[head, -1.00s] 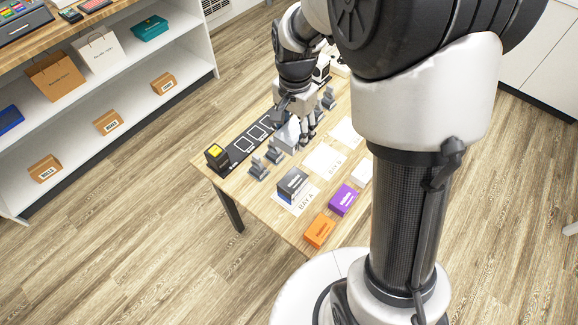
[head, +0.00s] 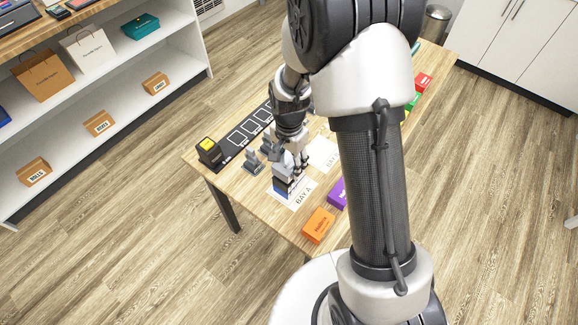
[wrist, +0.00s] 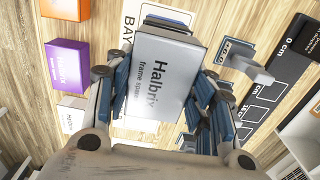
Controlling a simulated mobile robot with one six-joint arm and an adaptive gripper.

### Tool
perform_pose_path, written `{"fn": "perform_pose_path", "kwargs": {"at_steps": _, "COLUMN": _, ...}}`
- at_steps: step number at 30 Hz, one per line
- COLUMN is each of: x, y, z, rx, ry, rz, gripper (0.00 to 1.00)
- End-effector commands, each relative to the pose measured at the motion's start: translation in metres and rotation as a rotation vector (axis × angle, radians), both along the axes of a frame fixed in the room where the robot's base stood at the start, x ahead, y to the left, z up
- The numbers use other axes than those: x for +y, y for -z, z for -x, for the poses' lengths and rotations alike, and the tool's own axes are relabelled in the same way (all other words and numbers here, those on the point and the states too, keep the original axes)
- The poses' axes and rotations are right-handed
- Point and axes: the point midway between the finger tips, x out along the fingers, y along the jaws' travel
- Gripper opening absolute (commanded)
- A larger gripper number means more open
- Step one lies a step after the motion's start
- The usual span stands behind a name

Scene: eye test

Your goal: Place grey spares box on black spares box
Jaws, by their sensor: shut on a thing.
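My gripper (head: 287,168) is shut on the grey spares box (wrist: 162,78), with a finger on each side of it in the wrist view. Its light top reads "Halbrix" and "frame spares". The black spares box (head: 281,190) is on the BAY A sheet, directly below the held box in the head view. A narrow strip of the lower box (wrist: 168,22) shows past the far edge of the grey box in the wrist view. The two look roughly lined up. I cannot tell whether they touch. My fingers and the grey box hide most of the black box.
An orange box (head: 319,225) and a purple box (head: 337,193) stand near the table's front edge. A grey stand (head: 253,161) and a black strip with marked squares (head: 229,147) lie to the left. The BAY A sheet (head: 301,194) shows bare beside the stack.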

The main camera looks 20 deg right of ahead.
Motion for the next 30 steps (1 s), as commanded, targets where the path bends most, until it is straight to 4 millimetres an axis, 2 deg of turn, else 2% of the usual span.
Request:
{"fn": "perform_pose_path", "kwargs": {"at_steps": 1, "x": 0.000, "y": 0.012, "z": 0.001, "rx": 0.003, "ry": 0.000, "rz": 0.000, "gripper": 0.23}}
{"fn": "perform_pose_path", "kwargs": {"at_steps": 3, "x": 0.000, "y": 0.020, "z": 0.000, "rx": 0.001, "ry": 0.000, "rz": 0.000, "gripper": 0.23}}
{"fn": "perform_pose_path", "kwargs": {"at_steps": 15, "x": 0.000, "y": 0.024, "z": 0.000, "rx": -0.001, "ry": 0.000, "rz": -0.001, "gripper": 0.23}}
{"fn": "perform_pose_path", "kwargs": {"at_steps": 16, "x": 0.000, "y": 0.023, "z": 0.000, "rx": 0.000, "ry": 0.000, "rz": 0.000, "gripper": 0.52}}
{"fn": "perform_pose_path", "kwargs": {"at_steps": 24, "x": 0.000, "y": 0.023, "z": 0.000, "rx": 0.000, "ry": 0.000, "rz": 0.000, "gripper": 0.69}}
{"fn": "perform_pose_path", "kwargs": {"at_steps": 30, "x": 0.000, "y": 0.022, "z": 0.000, "rx": 0.000, "ry": 0.000, "rz": 0.000, "gripper": 0.70}}
